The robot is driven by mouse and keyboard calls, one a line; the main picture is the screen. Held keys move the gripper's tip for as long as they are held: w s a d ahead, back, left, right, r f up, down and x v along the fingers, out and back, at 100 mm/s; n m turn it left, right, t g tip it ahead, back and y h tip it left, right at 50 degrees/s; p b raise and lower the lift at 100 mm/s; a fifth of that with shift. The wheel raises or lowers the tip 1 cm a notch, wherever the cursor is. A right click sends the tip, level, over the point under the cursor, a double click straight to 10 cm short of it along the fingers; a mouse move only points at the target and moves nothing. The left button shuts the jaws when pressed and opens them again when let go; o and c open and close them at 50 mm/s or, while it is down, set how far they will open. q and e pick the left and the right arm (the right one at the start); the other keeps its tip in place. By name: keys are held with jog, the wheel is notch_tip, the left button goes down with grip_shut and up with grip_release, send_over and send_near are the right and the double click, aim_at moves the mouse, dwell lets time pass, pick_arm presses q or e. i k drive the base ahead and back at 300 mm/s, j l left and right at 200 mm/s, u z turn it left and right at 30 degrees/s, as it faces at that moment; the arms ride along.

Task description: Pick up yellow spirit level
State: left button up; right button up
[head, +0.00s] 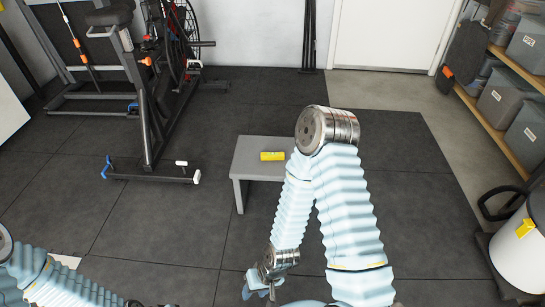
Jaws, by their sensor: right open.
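A small yellow block-like object (272,156), which looks like the yellow spirit level, lies on top of a low grey bench (246,162). It lies near the bench's middle, just left of my raised right arm. My right gripper (258,292) is open and low in the picture, well apart from the yellow object and nearer to me. Nothing shows between its fingers. My right arm covers the right part of the bench. My left arm enters at the lower left, and its gripper is cut off by the bottom edge.
An exercise machine (150,110) stands on the dark mat floor at left. Shelves with grey bins (507,97) line the right wall. The floor around the bench is clear.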

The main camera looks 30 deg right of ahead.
aim_at(265, 156)
jog(key=i+z, duration=0.35)
jog(key=i, duration=0.15)
jog(key=i+j+z, duration=0.3)
jog(key=i, duration=0.15)
jog(key=i+j+z, duration=0.15)
jog(key=i+z, duration=0.2)
jog(key=l, duration=0.35)
jog(key=i+l, duration=0.15)
jog(key=l, duration=0.2)
